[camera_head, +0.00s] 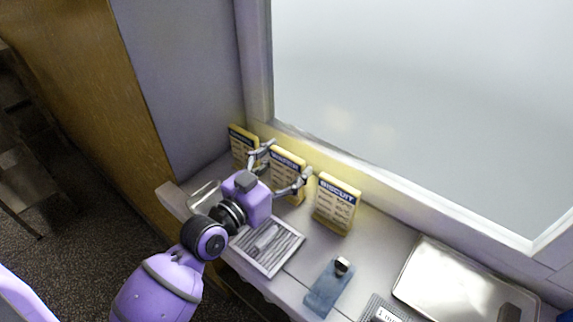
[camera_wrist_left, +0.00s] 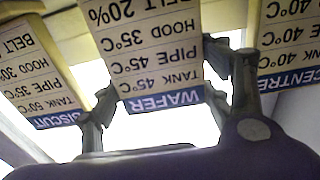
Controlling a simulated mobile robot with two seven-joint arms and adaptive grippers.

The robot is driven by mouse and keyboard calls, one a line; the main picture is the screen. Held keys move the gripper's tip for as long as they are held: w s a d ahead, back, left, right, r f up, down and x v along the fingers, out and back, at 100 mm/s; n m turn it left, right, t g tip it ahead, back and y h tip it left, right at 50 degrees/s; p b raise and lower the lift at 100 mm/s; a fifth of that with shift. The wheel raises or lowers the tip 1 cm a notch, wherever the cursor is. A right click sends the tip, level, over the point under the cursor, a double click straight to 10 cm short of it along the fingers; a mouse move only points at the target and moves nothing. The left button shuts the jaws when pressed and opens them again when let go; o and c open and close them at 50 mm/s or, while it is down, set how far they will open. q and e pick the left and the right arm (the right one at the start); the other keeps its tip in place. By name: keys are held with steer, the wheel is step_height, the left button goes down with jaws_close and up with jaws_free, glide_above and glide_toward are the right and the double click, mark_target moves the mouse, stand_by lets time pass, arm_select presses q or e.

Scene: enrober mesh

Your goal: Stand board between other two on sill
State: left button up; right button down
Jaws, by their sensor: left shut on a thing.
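Three cream boards with dark blue headings stand in a row along the window sill. The WAFER board (camera_head: 287,172) is in the middle, between the left board (camera_head: 242,146) and the BISCUIT board (camera_head: 337,204). My left gripper (camera_head: 288,161) is shut on the WAFER board, one finger at each side edge. In the left wrist view the WAFER board (camera_wrist_left: 150,45) hangs upside down in the picture between the fingers (camera_wrist_left: 162,82), with the BISCUIT board (camera_wrist_left: 35,75) left and the CENTRE board (camera_wrist_left: 290,40) right. I cannot tell whether the WAFER board's foot touches the sill. My right gripper is not in view.
On the sill surface (camera_head: 385,250) lie a striped panel (camera_head: 268,262), a blue item with a dark knob (camera_head: 328,290), a metal tray (camera_head: 450,285) and a mesh piece (camera_head: 383,311). A clear container (camera_head: 203,193) is at the left end. The window (camera_head: 420,100) rises behind.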

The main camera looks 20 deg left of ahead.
arm_select(q)
steer(key=shift+r, duration=0.1)
steer(key=o, duration=1.8)
steer(key=shift+c, duration=0.2)
steer(key=b+v, duration=0.1)
steer(key=v, duration=0.9)
steer(key=shift+s+a+b, duration=0.15)
steer(key=shift+s+b, duration=0.15)
steer(key=shift+s, duration=0.05)
steer(key=shift+s+a, duration=0.2)
steer(key=shift+s, duration=0.35)
